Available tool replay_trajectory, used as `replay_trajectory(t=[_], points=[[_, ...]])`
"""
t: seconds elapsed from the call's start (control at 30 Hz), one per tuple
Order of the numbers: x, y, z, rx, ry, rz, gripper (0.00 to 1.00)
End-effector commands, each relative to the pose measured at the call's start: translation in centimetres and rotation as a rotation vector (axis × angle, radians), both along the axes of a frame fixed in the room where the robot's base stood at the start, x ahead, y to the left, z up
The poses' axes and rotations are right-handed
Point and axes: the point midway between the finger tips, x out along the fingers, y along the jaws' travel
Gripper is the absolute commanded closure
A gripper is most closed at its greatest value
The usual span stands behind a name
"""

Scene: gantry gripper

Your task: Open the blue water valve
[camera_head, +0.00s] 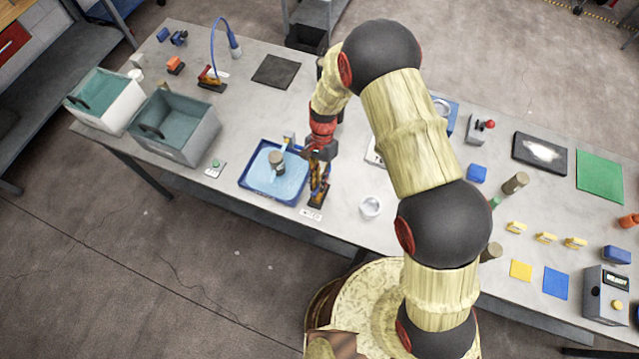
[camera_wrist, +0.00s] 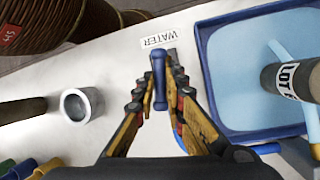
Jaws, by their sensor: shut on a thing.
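The blue water valve shows in the wrist view as a blue bar handle (camera_wrist: 160,90), seen from above, in front of a printed WATER label (camera_wrist: 160,38). My gripper (camera_wrist: 160,75) has one finger on each side of the handle and is shut on it. In the head view my gripper (camera_head: 319,186) reaches down at the right side of the blue tray, just behind the WATER label (camera_head: 311,214). There the fingers and wrist mostly hide the valve. How far the handle is turned is unclear.
A blue tray (camera_head: 245,180) with a pale blue inside holds a labelled cylinder (camera_head: 277,160), left of my gripper. A small metallic cup (camera_head: 371,207) stands to the right. Blocks and coloured pads lie further right.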

Motion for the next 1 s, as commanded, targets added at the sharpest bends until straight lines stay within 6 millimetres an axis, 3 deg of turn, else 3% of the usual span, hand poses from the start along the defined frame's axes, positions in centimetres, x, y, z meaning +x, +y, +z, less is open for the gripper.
replay_trajectory(t=[0.4,0.93,0.97,1.0], points=[[0.02,0.13,-0.05,0.001,-0.001,0.176,1.0],[0.01,0.13,0.0,0.001,-0.001,0.198,1.0],[0.0,0.13,-0.01,0.0,0.0,0.198,0.87],[0.0,0.13,-0.01,0.0,0.0,0.198,0.85]])
